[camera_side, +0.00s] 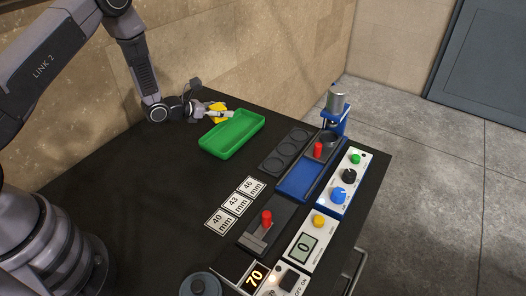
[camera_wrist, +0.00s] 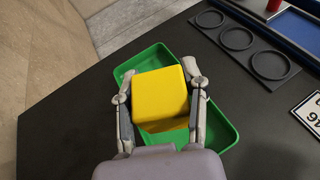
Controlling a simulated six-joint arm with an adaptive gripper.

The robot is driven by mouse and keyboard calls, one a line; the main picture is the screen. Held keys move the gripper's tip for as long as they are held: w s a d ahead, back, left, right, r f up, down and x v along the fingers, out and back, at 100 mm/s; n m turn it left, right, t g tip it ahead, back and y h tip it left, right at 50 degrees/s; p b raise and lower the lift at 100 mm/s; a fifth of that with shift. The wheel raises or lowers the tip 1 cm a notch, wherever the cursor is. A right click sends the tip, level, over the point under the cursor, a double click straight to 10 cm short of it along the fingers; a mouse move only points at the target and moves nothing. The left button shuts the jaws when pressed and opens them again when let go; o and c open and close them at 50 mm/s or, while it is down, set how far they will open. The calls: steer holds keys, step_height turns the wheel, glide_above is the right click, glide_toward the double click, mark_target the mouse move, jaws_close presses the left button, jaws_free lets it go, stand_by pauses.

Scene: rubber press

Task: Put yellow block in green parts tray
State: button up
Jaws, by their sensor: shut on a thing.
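The yellow block (camera_wrist: 160,95) is held between the two fingers of my gripper (camera_wrist: 160,88) in the wrist view. It also shows in the side view (camera_side: 217,107), partly hidden by my gripper (camera_side: 222,113). The green parts tray (camera_side: 232,135) lies on the black table, empty where it can be seen. In the side view my gripper and the block are at the tray's far left end. In the wrist view the tray (camera_wrist: 222,126) shows behind and around the block, which hides its middle. I cannot tell how high the block is above the tray.
A dark plate with round recesses (camera_side: 285,149) lies right of the tray. Beyond it is a blue press (camera_side: 336,110) with a red-knobbed part. Size cards (camera_side: 236,205), a gauge fixture with a red knob (camera_side: 267,220) and control boxes stand nearer. The table left of the tray is clear.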

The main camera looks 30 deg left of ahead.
glide_above(237, 132)
steer(key=f, duration=0.5)
steer(key=shift+s+f, duration=0.2)
steer(key=shift+f, duration=0.15)
steer(key=shift+w+f, duration=0.15)
steer(key=shift+f, duration=0.75)
steer(key=shift+w+f, duration=0.1)
steer(key=shift+f, duration=0.75)
steer(key=shift+f, duration=0.2)
steer(key=o, duration=1.2)
